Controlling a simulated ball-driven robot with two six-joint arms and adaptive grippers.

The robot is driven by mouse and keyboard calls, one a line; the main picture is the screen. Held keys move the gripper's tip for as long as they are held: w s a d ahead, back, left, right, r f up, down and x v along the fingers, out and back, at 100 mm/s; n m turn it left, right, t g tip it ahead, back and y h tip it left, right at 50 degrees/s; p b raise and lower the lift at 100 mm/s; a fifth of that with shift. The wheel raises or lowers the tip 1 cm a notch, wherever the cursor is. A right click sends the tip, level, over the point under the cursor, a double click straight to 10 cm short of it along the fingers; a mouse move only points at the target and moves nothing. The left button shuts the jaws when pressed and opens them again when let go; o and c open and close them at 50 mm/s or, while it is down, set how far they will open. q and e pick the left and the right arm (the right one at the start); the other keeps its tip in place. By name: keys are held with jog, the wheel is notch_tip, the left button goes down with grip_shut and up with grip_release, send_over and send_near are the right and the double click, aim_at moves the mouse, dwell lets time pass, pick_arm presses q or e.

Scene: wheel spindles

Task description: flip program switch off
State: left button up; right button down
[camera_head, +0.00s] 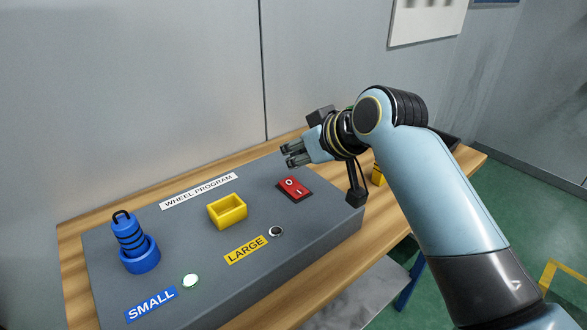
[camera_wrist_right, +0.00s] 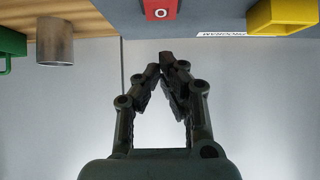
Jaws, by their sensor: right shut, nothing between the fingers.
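The program switch (camera_head: 294,189) is a red rocker in a dark frame on the grey panel box, with "O" at its far end and "I" at its near end. I cannot tell which end is pressed in. My right gripper (camera_head: 286,156) is shut and empty, held above and behind the switch, apart from it. In the right wrist view the shut fingertips (camera_wrist_right: 164,60) point toward the red switch (camera_wrist_right: 160,9), whose "O" end shows at the top edge. My left gripper is not in view.
The grey panel (camera_head: 175,233) lies on a wooden table (camera_head: 70,245). It carries a blue spindle in a blue cup (camera_head: 139,256), a yellow bin (camera_head: 227,212), a pale lit lamp (camera_head: 190,281) by "SMALL" and a dark lamp (camera_head: 276,231) by "LARGE". A grey wall stands behind.

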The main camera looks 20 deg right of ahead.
aim_at(298, 189)
jog(key=shift+w+a+f, duration=0.1)
jog(key=shift+w+f, duration=0.05)
jog(key=shift+f, duration=0.9)
jog(key=shift+w+f, duration=0.15)
jog(key=shift+f, duration=0.9)
jog(key=shift+w+f+p, duration=0.1)
jog(key=shift+f+p, duration=0.05)
jog(key=shift+p, duration=0.15)
jog(key=shift+s+p, duration=0.45)
jog(key=shift+s+d, duration=0.2)
jog(key=shift+s, duration=0.1)
